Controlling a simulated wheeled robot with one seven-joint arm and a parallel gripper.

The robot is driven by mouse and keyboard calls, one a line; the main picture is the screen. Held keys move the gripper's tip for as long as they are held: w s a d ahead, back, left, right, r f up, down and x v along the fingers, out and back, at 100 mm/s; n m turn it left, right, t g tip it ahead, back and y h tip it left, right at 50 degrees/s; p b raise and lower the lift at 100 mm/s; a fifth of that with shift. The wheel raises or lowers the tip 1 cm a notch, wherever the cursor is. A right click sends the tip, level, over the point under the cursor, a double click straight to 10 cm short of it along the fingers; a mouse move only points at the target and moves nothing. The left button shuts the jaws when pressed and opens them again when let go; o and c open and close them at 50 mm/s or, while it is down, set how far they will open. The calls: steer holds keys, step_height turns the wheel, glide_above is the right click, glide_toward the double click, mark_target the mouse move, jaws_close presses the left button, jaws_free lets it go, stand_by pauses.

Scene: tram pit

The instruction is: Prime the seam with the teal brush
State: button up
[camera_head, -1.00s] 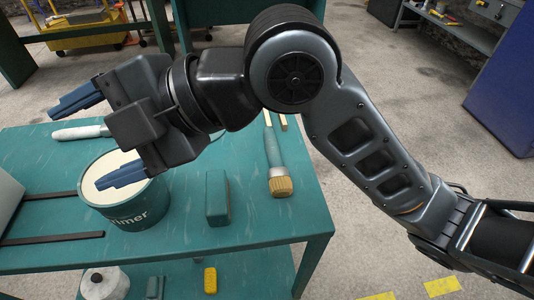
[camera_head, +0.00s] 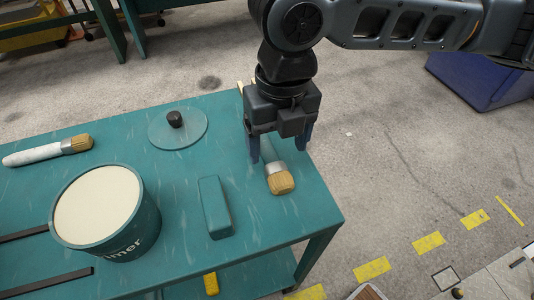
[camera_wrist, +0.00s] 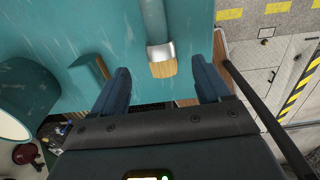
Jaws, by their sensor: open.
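The teal brush (camera_head: 281,182) lies on the teal table near its right edge, with tan bristles toward the front and a silver ferrule. My gripper (camera_head: 280,150) is above it, pointing down, fingers open and one on each side of the brush in the picture. They hide most of the handle. In the wrist view the teal handle, ferrule and bristles (camera_wrist: 163,68) show ahead between the open fingers (camera_wrist: 162,86), nothing gripped. An open primer bucket (camera_head: 135,232), full of cream-coloured primer, stands at the left. I cannot make out the seam.
A white-handled brush (camera_head: 45,153) lies behind the bucket. A round lid with a black knob (camera_head: 176,119) and a teal block (camera_head: 215,207) are also on the table. A blue bin (camera_head: 487,82) stands at the right. Open floor lies beyond the table.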

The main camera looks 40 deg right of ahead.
mark_target(275, 166)
steer(key=shift+w+f, duration=0.2)
steer(key=shift+f, duration=2.85)
steer(key=c, duration=1.2)
